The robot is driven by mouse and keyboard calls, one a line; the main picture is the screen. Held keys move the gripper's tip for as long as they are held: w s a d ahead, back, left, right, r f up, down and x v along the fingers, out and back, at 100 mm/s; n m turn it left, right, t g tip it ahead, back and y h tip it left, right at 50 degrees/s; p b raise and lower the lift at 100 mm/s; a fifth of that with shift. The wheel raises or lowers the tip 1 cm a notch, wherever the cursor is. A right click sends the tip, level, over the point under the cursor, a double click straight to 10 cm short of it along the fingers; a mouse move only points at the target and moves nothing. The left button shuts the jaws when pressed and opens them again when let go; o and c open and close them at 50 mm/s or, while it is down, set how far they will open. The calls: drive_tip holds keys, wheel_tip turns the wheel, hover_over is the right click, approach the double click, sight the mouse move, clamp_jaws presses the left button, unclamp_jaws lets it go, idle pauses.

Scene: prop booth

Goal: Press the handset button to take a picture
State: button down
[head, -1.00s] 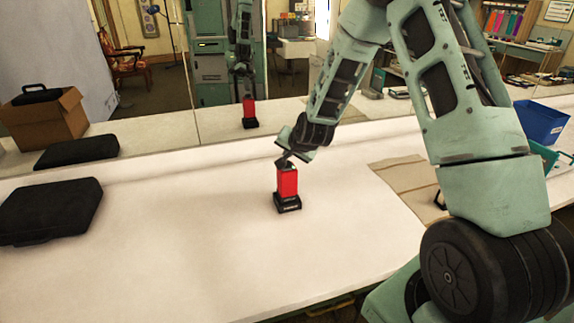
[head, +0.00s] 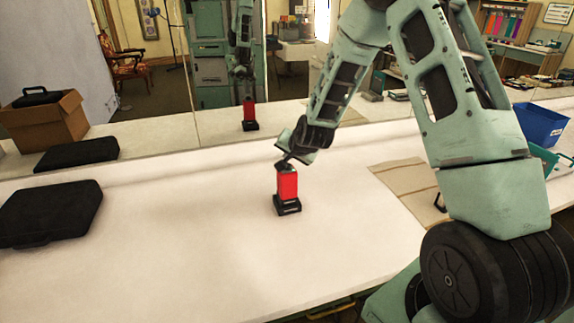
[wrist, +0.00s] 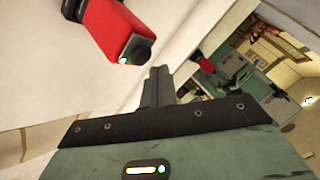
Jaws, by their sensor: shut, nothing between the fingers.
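The handset (head: 287,184) is a red block on a black base, standing upright on the white table. In the wrist view its red body (wrist: 97,22) shows at the top, with a dark round button (wrist: 139,48) on its end and a small lit spot beside it. My gripper (head: 284,162) is just above the handset's top in the head view. In the wrist view my gripper's fingers (wrist: 156,75) are shut and empty, beside the button. I cannot tell whether the fingertips touch it.
A black case (head: 50,212) lies on the table at left. A mirror behind the table reflects the handset (head: 250,115), the arm and the room. A beige mat (head: 410,185) lies to the right, with a blue bin (head: 541,124) beyond. The table front is clear.

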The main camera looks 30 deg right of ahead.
drive_tip(key=shift+f, duration=0.1)
idle(0.7)
drive_tip(key=shift+f+b, duration=0.35)
drive_tip(key=shift+b, duration=0.15)
drive_tip(key=shift+f+b, duration=0.4)
idle(0.5)
drive_tip(key=shift+r, duration=0.15)
drive_tip(key=shift+r+p, duration=0.5)
drive_tip(key=shift+r, duration=0.15)
drive_tip(key=shift+r, duration=0.1)
drive_tip(key=shift+r+p, duration=1.65)
drive_tip(key=shift+r, duration=0.85)
drive_tip(key=shift+f, duration=0.1)
